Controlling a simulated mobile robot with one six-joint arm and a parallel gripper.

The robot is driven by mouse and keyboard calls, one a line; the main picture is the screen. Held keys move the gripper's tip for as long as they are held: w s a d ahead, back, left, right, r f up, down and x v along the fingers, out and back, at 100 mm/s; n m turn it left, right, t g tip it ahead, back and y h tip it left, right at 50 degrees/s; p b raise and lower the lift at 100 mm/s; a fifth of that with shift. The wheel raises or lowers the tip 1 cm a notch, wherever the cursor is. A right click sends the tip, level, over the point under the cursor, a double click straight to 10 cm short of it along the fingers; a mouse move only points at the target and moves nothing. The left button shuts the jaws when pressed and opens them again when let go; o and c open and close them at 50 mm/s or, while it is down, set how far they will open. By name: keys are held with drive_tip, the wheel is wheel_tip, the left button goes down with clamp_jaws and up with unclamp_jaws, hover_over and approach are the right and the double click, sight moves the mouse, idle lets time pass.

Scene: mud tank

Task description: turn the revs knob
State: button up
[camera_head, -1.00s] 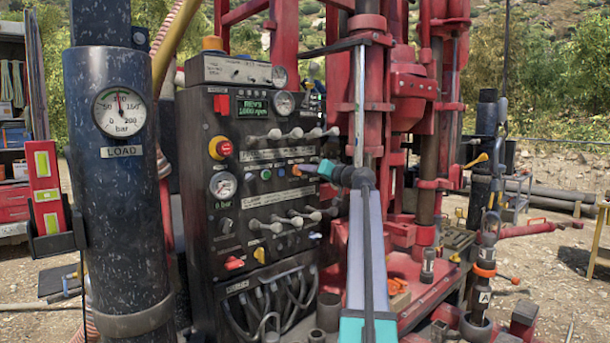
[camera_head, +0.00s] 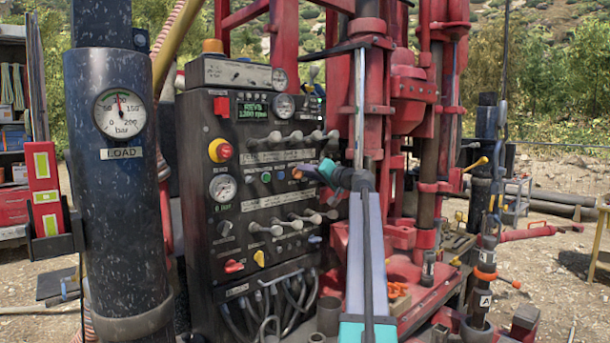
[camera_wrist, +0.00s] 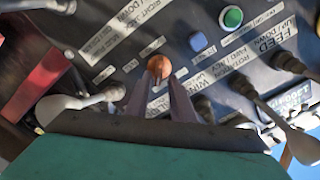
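The control panel (camera_head: 240,200) stands left of centre in the head view, with a lit green REVS display (camera_head: 252,107) at its top that seems to read about 1200 rpm. The revs knob appears to be the small round orange knob (camera_wrist: 158,67), which also shows in the head view (camera_head: 297,173). My gripper (camera_wrist: 160,78) reaches the panel from the right, and also shows in the head view (camera_head: 311,172). Its two dark fingertips sit close together on either side of the orange knob and appear shut on it. Part of the knob is hidden by the fingers.
Grey-handled levers (camera_head: 290,136) stick out above and below the knob row. A green button (camera_wrist: 231,17) and a blue button (camera_wrist: 198,41) sit beside the knob. A red emergency stop (camera_head: 221,150) is to the left. The red drill rig (camera_head: 405,90) stands on the right.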

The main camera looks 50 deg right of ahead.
drive_tip(key=shift+o, duration=0.3)
drive_tip(key=shift+f, duration=0.2)
drive_tip(key=shift+s, duration=0.15)
drive_tip(key=s+b, duration=0.3)
drive_tip(key=s, duration=1)
drive_tip(key=shift+s+a, duration=0.3)
drive_tip(key=shift+a, duration=0.15)
drive_tip(key=shift+r, duration=0.15)
